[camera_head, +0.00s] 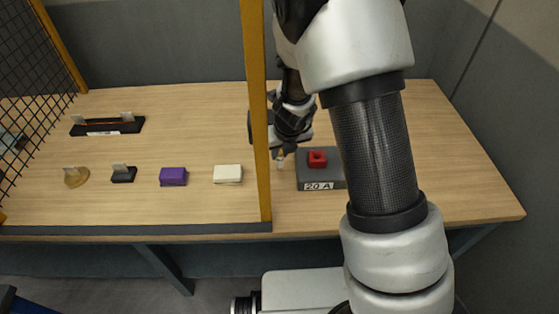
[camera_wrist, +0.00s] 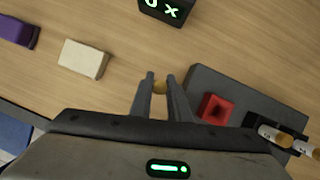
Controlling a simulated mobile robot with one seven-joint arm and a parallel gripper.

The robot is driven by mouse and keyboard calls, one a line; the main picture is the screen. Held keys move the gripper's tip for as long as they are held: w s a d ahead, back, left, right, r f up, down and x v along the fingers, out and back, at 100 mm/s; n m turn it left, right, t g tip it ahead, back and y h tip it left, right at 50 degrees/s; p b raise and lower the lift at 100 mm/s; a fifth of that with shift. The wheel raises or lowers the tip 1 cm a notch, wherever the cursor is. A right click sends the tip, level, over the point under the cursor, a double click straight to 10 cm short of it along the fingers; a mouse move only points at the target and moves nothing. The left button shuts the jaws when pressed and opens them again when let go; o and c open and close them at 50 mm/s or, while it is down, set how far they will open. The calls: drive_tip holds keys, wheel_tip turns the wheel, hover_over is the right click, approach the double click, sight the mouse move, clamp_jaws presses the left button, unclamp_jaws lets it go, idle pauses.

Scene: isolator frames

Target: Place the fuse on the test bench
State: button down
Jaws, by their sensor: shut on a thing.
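My gripper (camera_wrist: 160,77) is shut on a fuse. The fuse's brass end (camera_wrist: 160,88) shows between the two fingertips in the wrist view; the rest of it is hidden. In the head view my gripper (camera_head: 281,154) is just right of the yellow post, and the pale fuse (camera_head: 280,164) hangs below it, left of the grey 20 A block. I cannot tell whether it touches the wooden table top (camera_head: 210,115). A black box with green lit marks (camera_wrist: 166,10) stands beyond the fingertips in the wrist view. Nothing in view is marked as the test bench.
The grey 20 A block (camera_head: 320,175) carries a red square piece (camera_head: 317,158) and fuses (camera_wrist: 270,133). A yellow post (camera_head: 257,100) stands close left. Beyond it are a white block (camera_head: 228,174), purple block (camera_head: 173,177), and black clip base (camera_head: 107,127).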

drive_tip(key=shift+f+b, duration=0.65)
drive_tip(key=shift+f, duration=0.8)
drive_tip(key=c, duration=1.7)
unclamp_jaws()
drive_tip(key=shift+o, duration=0.2)
drive_tip(key=p+v, duration=0.7)
drive_tip(key=v, duration=0.5)
drive_tip(key=shift+r, duration=0.2)
drive_tip(key=shift+s, duration=0.1)
